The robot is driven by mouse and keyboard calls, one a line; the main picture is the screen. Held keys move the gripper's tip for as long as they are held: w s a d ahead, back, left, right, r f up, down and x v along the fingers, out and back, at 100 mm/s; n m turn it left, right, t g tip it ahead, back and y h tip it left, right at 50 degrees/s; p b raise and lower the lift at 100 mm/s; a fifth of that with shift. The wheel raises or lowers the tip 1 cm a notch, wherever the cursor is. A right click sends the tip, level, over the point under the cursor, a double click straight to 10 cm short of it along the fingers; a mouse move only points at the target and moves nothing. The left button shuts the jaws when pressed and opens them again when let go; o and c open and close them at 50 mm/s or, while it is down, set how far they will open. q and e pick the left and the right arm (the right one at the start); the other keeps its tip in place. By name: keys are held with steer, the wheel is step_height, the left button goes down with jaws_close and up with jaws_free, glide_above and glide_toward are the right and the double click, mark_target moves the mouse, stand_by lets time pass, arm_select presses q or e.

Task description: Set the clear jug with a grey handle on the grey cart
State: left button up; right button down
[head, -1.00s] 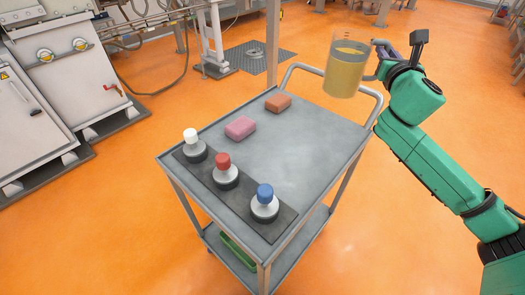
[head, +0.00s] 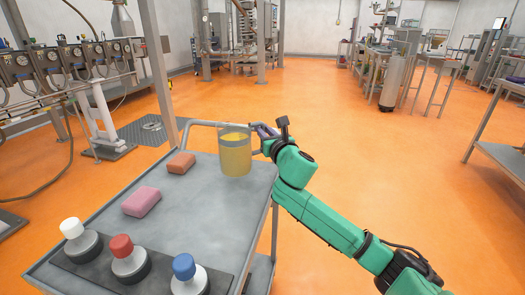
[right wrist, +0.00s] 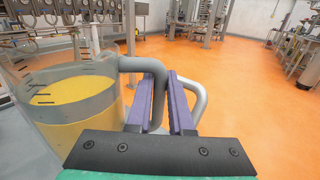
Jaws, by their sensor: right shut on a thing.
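The clear jug (head: 235,154) holds yellow liquid and looks upright. In the head view it is over the far right corner of the grey cart's top (head: 205,205); I cannot tell whether its base touches the surface. My right gripper (head: 265,131) is at the jug's right side. In the right wrist view the jug (right wrist: 75,108) fills the left, and its grey handle (right wrist: 139,66) runs to the purple fingers of my right gripper (right wrist: 168,100), which are shut on it. My left gripper is not in view.
The cart's push rail (head: 196,125) is at the far end. The middle of the top is clear.

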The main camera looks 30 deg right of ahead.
step_height(320, 180, down, 4)
steer(key=shift+r+b, duration=0.1)
steer(key=shift+b, duration=0.5)
steer(key=shift+f, duration=0.2)
steer(key=c, duration=1.2)
jaws_free()
steer(key=shift+f, duration=0.2)
steer(key=shift+c, duration=0.2)
steer(key=o, duration=0.4)
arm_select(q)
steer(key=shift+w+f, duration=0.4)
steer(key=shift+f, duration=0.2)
arm_select(e)
steer(key=shift+o, duration=0.2)
steer(key=shift+a+r, duration=0.1)
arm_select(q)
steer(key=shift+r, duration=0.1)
